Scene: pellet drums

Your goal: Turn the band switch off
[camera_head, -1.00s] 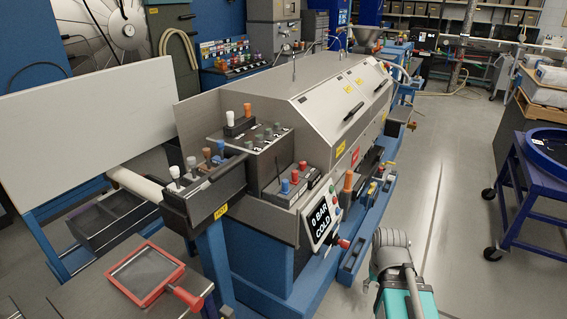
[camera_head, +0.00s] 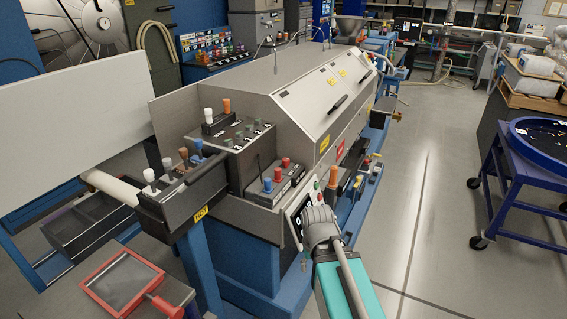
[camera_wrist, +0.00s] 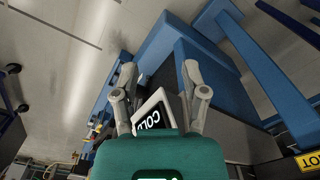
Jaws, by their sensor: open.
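I cannot tell which control is the band switch; no label naming it is readable. The grey machine carries a top box with a white lever (camera_head: 208,114) and an orange lever (camera_head: 227,105). A dark box at its left end has white, brown and blue levers (camera_head: 198,147). A low front box has a blue knob (camera_head: 267,184) and red knobs (camera_head: 285,162). My gripper (camera_wrist: 160,68) is open and empty in the wrist view, its fingers either side of the COLD display (camera_wrist: 152,117). In the head view my arm partly covers that display (camera_head: 297,216), and the fingertips are hidden.
A red-framed tray (camera_head: 122,283) lies front left on a table. A blue cart (camera_head: 515,185) stands right. Grey floor (camera_head: 410,200) between machine and cart is clear. A larger orange lever (camera_head: 332,178) stands beside my arm.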

